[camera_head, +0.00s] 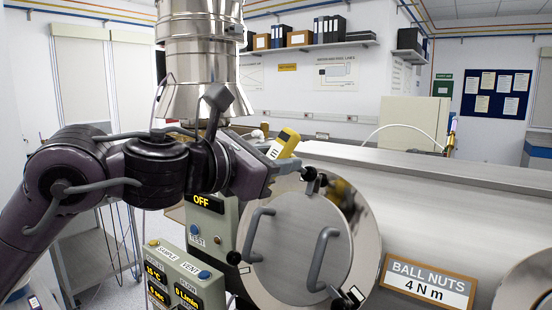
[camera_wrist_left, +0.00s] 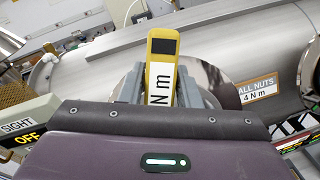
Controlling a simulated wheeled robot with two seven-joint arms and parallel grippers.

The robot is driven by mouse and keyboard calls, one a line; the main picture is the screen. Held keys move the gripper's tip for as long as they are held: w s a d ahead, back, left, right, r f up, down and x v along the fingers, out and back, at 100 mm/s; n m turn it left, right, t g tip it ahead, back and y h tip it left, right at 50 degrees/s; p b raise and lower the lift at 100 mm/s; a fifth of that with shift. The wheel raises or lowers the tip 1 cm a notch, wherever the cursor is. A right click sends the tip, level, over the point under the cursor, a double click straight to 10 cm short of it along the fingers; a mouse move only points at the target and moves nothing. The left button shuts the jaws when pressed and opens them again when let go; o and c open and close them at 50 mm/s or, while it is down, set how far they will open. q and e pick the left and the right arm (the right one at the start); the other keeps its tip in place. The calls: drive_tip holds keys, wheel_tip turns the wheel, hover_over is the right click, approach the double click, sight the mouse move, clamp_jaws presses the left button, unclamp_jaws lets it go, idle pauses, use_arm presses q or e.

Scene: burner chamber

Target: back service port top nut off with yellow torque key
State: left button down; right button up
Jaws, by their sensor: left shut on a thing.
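The yellow torque key (camera_head: 287,142) is held in my left gripper (camera_head: 284,166), just above and left of the round service port (camera_head: 283,262). The port cover has two grey handles. A black top nut (camera_head: 309,174) sits at its upper edge, close to the right of my gripper; I cannot tell whether the key's working end touches it. In the left wrist view the key (camera_wrist_left: 162,45) stands between the two grey fingers, its white "N m" label facing the camera. Its lower end is hidden by my gripper's housing. My right gripper is not in view.
More black nuts sit at the port's left (camera_head: 234,258) and lower right (camera_head: 355,294). A "BALL NUTS 4 N m" sign (camera_head: 428,283) is on the steel chamber (camera_head: 440,205). Another round port (camera_head: 530,285) is at the right edge. Control boxes (camera_head: 180,275) stand below my left arm.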

use_arm(q)
drive_tip(key=shift+w+d+f, duration=0.35)
drive_tip(key=shift+w+d, duration=0.15)
drive_tip(key=shift+w, duration=0.15)
drive_tip(key=shift+b, duration=0.4)
drive_tip(key=shift+n+t, duration=0.4)
drive_tip(key=shift+n, duration=0.8)
drive_tip(key=n+t+y, duration=0.1)
drive_tip(key=n, duration=0.2)
drive_tip(key=shift+p, duration=0.35)
drive_tip(key=shift+n+y, duration=0.4)
drive_tip(key=shift+n, duration=0.1)
